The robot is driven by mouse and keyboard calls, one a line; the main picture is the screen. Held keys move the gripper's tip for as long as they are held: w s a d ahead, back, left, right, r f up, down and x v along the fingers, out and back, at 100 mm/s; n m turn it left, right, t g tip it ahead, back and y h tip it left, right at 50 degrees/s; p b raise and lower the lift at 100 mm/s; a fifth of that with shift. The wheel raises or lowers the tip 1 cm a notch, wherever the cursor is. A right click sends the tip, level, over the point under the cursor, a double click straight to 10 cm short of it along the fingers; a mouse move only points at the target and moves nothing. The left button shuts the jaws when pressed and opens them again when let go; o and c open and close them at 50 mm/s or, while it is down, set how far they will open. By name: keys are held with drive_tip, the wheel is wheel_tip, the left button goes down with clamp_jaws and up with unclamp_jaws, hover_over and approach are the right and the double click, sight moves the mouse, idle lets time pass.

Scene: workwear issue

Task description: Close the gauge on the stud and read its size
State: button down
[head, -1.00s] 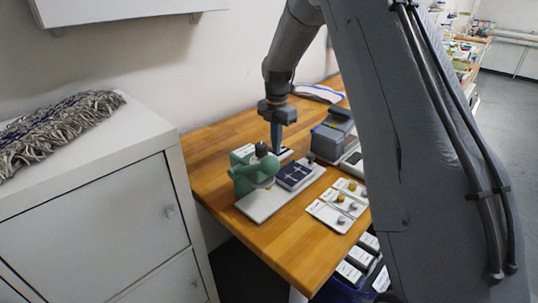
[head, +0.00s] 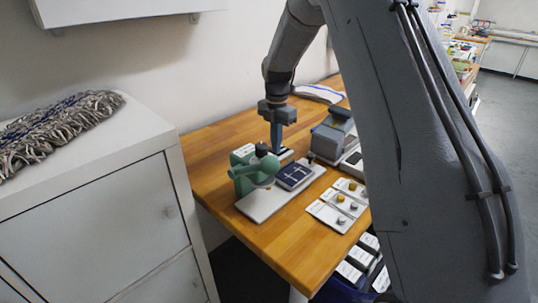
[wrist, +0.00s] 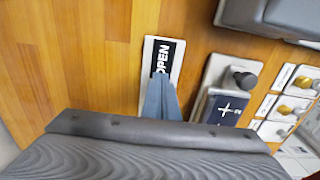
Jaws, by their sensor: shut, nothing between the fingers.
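My gripper (head: 275,148) points down over the far left part of the wooden table, behind a green device (head: 255,172) with a black knob. In the wrist view its blue fingers (wrist: 162,82) are together and empty, over a white card with a black "OPEN" label (wrist: 162,57). I cannot tell whether they touch it. The green device stands on a white base board (head: 262,206); I cannot tell whether it is the gauge. A dark blue pad with white crosses (head: 294,176) lies beside it. Small gold and silver studs (head: 352,187) sit on white cards at the right.
A grey box-shaped device (head: 328,140) stands right of my gripper. A black knob (wrist: 245,79) rises near the pad. A white cabinet (head: 95,215) with a mop head on top stands left of the table (head: 290,250). The table's front strip is clear.

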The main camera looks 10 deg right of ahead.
drive_tip(key=shift+s+a+p, duration=0.3)
drive_tip(key=shift+s+a, duration=0.2)
drive_tip(key=shift+a, duration=0.2)
drive_tip(key=shift+s+a+p, duration=0.3)
drive_tip(key=shift+s+a, duration=0.15)
drive_tip(key=shift+a, duration=0.25)
idle(1.5)
drive_tip(key=shift+w+d, duration=0.35)
drive_tip(key=shift+d, duration=0.15)
drive_tip(key=shift+r+p, duration=2.1)
drive_tip(key=shift+r, duration=1.95)
